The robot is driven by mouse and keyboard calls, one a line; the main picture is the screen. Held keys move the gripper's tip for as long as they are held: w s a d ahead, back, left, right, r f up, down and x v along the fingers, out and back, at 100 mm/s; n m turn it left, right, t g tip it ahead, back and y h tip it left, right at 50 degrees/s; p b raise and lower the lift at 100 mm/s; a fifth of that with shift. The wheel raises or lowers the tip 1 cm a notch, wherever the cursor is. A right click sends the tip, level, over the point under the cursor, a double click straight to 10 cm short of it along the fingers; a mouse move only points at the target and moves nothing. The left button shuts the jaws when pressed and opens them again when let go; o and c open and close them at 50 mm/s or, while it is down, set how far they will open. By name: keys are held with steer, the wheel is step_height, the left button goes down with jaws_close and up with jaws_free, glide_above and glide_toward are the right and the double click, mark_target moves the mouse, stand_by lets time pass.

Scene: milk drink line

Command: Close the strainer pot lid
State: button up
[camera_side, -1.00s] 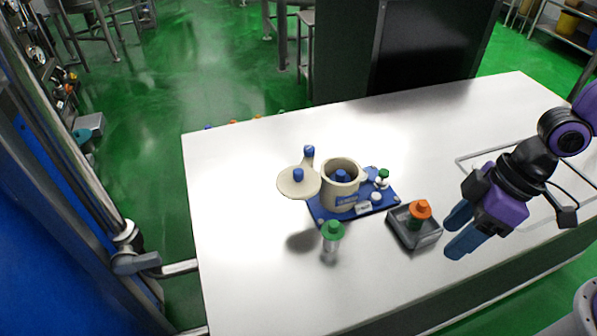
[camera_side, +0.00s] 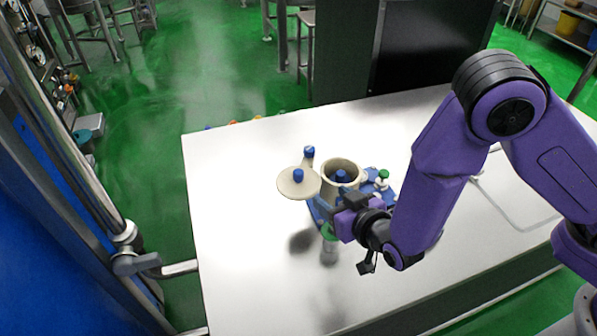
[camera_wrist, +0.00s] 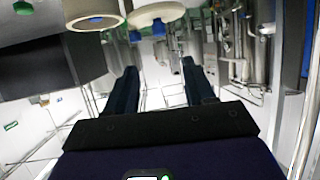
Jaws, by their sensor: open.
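The strainer pot (camera_side: 350,168) is a cream round vessel with a blue piece inside, standing on a blue base. Its lid (camera_side: 289,186), a cream disc with a blue knob, is swung out to the left of the pot, leaving the pot open. My gripper (camera_side: 320,208) is low in front of the pot and lid and hides the pot's lower front. In the wrist view, my gripper (camera_wrist: 159,66) is open and empty. The lid (camera_wrist: 168,11) is above and between the fingertips there, with the pot (camera_wrist: 88,8) to its left. I see no contact with the lid.
A clear bottle (camera_side: 330,255) with a green cap stands on the table (camera_side: 240,240) just below my gripper, its cap partly hidden. A small green-capped item (camera_side: 383,175) is right of the pot. The table's left side is clear.

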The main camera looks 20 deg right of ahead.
mark_target(301, 173)
steer(key=x, duration=1.7)
steer(key=shift+w, duration=0.2)
jaws_close()
